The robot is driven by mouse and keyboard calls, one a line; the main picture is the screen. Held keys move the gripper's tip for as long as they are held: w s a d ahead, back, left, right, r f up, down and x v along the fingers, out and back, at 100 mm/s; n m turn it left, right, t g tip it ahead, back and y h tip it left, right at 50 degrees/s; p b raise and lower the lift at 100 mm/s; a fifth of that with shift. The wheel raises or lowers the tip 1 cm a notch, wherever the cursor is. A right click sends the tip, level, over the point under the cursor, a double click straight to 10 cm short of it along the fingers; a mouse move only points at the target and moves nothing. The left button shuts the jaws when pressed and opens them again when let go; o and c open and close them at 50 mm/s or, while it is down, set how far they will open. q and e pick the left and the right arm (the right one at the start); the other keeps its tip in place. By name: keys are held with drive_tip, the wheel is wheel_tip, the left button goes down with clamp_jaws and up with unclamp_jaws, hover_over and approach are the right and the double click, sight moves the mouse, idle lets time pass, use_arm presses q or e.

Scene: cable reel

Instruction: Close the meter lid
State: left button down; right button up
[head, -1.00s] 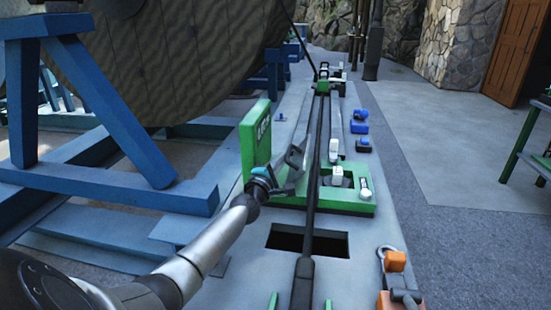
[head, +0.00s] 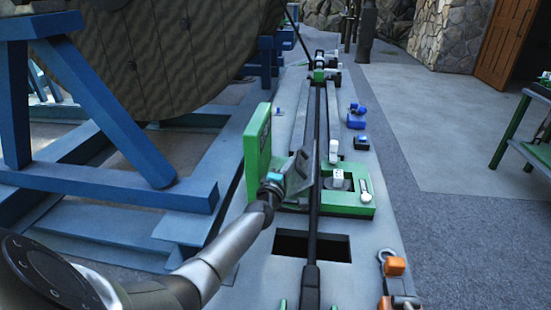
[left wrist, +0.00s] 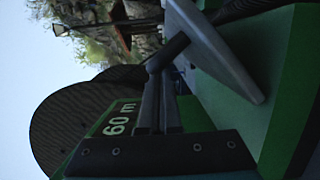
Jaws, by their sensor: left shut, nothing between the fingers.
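The meter is a green base (head: 350,209) on the long grey bench. Its green lid (head: 257,150) stands upright at the left edge of the base, open. In the left wrist view the lid (left wrist: 108,130) shows white "60 m" lettering. My left gripper (head: 298,168) is just right of the lid, over the left part of the base. It is shut and empty. In the left wrist view its dark fingers (left wrist: 165,62) reach toward a grey slab (left wrist: 215,52); I cannot tell whether they touch it. My right gripper is not in view.
A black cable (head: 315,140) runs lengthwise over the bench, close right of my gripper. A rectangular opening (head: 290,243) lies in front of the meter. A blue frame (head: 110,110) with a big reel (head: 150,60) stands left. Orange hardware (head: 394,266) sits near right.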

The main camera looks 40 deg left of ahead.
sight(303, 175)
use_arm(q)
drive_tip(key=shift+w+d+r+m+p, duration=0.2)
drive_tip(key=shift+d+m+p, duration=0.1)
drive_tip(key=shift+d+p, duration=0.1)
drive_tip(key=shift+w+d+f+m+g+p, duration=0.1)
drive_tip(key=shift+w+d+m+g+p, duration=0.2)
drive_tip(key=shift+m+p, duration=0.35)
drive_tip(key=shift+w+d+m+g+p, duration=0.1)
drive_tip(key=shift+d+m+p, duration=0.3)
drive_tip(key=shift+m+p, duration=0.2)
drive_tip(key=shift+w+d+f+m+g+p, duration=0.3)
drive_tip(key=shift+d+m+p, duration=0.2)
drive_tip(key=shift+m+p, duration=0.35)
drive_tip(key=shift+w+d+f+m, duration=0.1)
drive_tip(key=shift+d+f+m, duration=0.25)
drive_tip(key=shift+m, duration=0.45)
drive_tip(key=shift+f, duration=0.1)
drive_tip(key=shift+p, duration=0.3)
